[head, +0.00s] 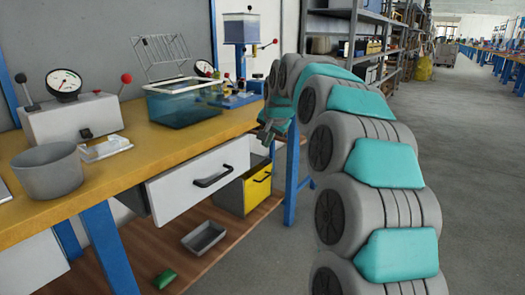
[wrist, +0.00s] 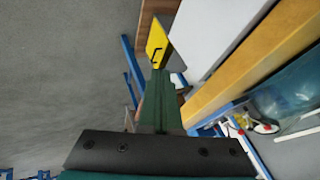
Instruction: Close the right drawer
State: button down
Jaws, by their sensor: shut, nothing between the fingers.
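The right drawer (head: 198,180) has a white front and a black bar handle (head: 214,177), under the yellow workbench. Its front seems to stand out a little from the dark housing; its inside is hidden, so I cannot tell how far it is open. In the wrist view the white front (wrist: 208,30) lies beyond and right of the fingers. My gripper (head: 267,136) is at the bench's front edge, near the drawer's right end. In the wrist view my gripper (wrist: 159,74) is shut and empty, its tips appearing close to the yellow drawer's handle, though depth is unclear.
A yellow drawer (head: 258,186) sits lower right of the white one. The workbench (head: 110,172) carries a gauge box (head: 72,118), a grey pot (head: 48,172) and a glass tank (head: 183,103). A grey tray (head: 204,237) lies on the lower shelf. Floor to the right is open.

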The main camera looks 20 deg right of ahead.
jog(key=r, duration=0.1)
jog(key=m+t+y+b, duration=0.4)
jog(key=m+t+y, duration=0.5)
jog(key=m, duration=1)
send_near(247, 152)
jog(key=w, duration=0.2)
jog(key=w+a+g+y, duration=0.1)
jog(key=w, duration=0.1)
jog(key=w+a+g+y, duration=0.1)
jog(key=shift+w, duration=0.4)
jog(key=shift+w+a+r, duration=0.15)
jog(key=shift+w+a, duration=0.1)
jog(key=shift+w, duration=0.1)
